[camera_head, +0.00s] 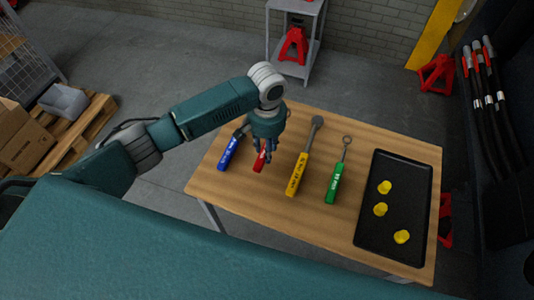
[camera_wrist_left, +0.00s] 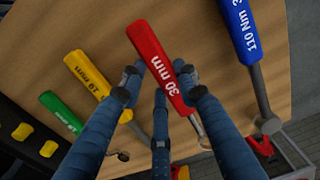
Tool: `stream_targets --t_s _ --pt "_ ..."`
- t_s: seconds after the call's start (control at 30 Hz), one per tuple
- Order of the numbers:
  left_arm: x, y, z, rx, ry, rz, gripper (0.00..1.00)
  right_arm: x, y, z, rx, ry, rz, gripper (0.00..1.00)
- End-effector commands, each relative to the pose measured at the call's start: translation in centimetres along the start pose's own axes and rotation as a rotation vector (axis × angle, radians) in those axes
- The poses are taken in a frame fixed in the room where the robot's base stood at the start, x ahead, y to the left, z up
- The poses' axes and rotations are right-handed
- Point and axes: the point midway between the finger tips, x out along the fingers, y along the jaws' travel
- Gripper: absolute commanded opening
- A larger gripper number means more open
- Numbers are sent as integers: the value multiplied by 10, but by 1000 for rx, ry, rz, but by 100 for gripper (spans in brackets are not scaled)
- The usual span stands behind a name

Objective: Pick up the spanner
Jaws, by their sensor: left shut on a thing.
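A red-handled spanner (camera_head: 259,163) marked "30 mm" is on the wooden table (camera_head: 225,188), between a blue-handled and a yellow-handled tool. Its red handle (camera_wrist_left: 158,58) is large in the left wrist view, and its metal head is partly hidden behind my fingers. My left gripper (camera_head: 266,153) comes down over the handle from above. In the left wrist view its fingers (camera_wrist_left: 162,84) are shut on the handle from both sides. I cannot tell whether the handle is clear of the table top. My right gripper is not in view.
A blue-handled tool (camera_head: 228,152) lies left of the spanner. Yellow-handled (camera_head: 298,175) and green-handled (camera_head: 334,183) tools lie right of it. A black tray (camera_head: 368,224) with 3 yellow pieces is at the table's right end. A grey shelf (camera_head: 296,64) stands behind.

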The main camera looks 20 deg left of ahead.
Motion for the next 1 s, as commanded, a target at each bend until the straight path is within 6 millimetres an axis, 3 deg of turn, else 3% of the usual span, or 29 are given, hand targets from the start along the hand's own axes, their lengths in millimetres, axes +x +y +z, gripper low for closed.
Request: stream_targets --t_s 0.3,0.57,0.7,1.0 --pt "-92 1 -3 2 9 3 0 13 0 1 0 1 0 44" --pt "-149 -1 -2 -1 6 -1 0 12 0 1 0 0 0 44" --pt "-161 0 -1 0 3 0 0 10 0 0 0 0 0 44" --pt "-165 0 -1 -1 2 2 0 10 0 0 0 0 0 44"
